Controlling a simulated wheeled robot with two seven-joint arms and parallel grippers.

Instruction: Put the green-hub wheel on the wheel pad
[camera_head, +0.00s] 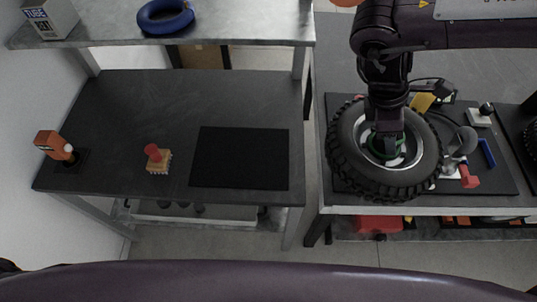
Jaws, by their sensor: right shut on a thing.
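The green-hub wheel (344,155) is a thick black tyre with a grey rim and a green ring at its hub. It is at the right of the head view, over the right-hand table. My right gripper (386,143) reaches down into the hub and is shut on the wheel; its fingertips are partly hidden in the hub. I cannot tell whether the wheel touches the table. A flat black rectangular pad (240,158), likely the wheel pad, lies bare on the left-hand table. My left gripper is not in view.
The left table (190,95) holds a red-topped brush (158,160) and an orange tool (54,145). A shelf behind holds a blue ring (165,17) and a box (50,18). Tools crowd the dark mat (500,180) on the right table. A gap separates the tables.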

